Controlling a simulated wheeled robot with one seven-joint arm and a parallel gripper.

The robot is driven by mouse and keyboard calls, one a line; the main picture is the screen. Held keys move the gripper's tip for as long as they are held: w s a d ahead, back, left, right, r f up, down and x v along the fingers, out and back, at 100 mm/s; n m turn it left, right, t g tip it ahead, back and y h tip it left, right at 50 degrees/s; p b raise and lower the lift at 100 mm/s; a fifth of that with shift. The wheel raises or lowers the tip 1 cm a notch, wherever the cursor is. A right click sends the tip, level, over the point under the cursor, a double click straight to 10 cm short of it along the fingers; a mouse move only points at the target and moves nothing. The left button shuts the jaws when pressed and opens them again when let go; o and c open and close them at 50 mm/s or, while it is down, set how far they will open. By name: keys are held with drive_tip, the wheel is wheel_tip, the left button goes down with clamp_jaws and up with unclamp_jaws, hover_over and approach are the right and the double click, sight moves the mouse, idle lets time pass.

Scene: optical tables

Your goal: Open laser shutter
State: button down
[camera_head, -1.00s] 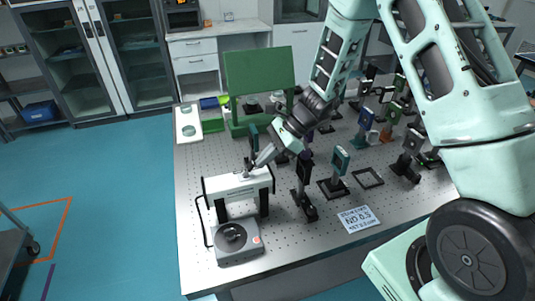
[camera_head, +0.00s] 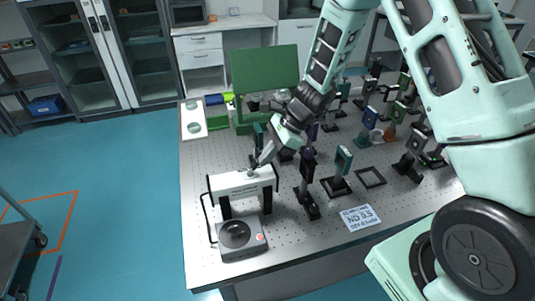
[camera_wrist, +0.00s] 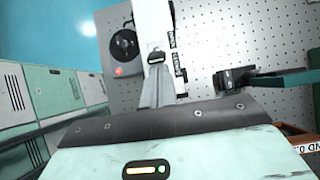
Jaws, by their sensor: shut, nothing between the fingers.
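The laser is a white box-shaped housing (camera_head: 228,185) on black legs at the table's front left. In the wrist view its white body (camera_wrist: 150,22) runs down from the top edge. A small dark shutter part (camera_wrist: 155,55) shows on it, right at my fingertips. My gripper (camera_head: 257,160) is at the top of the housing, reaching down from the right. In the wrist view my gripper (camera_wrist: 157,72) is shut with nothing between its fingers. The fingertips look very close to the shutter part; I cannot tell whether they touch. The fingers partly hide it.
A grey unit with a round dark top (camera_head: 240,238) stands in front of the laser. Black optic posts (camera_head: 307,190) and a teal-framed optic (camera_head: 342,165) stand to the right. A printed label card (camera_head: 360,217) lies near the front edge. A green board (camera_head: 264,70) stands behind.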

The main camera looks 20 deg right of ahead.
sight(256, 161)
drive_tip(key=shift+a+r, duration=0.1)
drive_tip(key=shift+r, duration=0.1)
drive_tip(key=shift+a+r+h+p, duration=0.35)
drive_tip(key=shift+a+h+p, duration=0.05)
drive_tip(key=shift+h+p, duration=0.4)
drive_tip(key=shift+w+a+r+p, duration=0.1)
drive_tip(key=shift+a+r+p, duration=0.05)
drive_tip(key=shift+a+p, duration=0.15)
drive_tip(key=shift+w+a+r, duration=0.1)
drive_tip(key=shift+a+r, duration=0.1)
drive_tip(key=shift+a, duration=0.45)
drive_tip(key=shift+r, duration=0.15)
drive_tip(key=shift+r+p, duration=0.65)
drive_tip(key=shift+p, duration=0.1)
drive_tip(key=shift+r, duration=0.1)
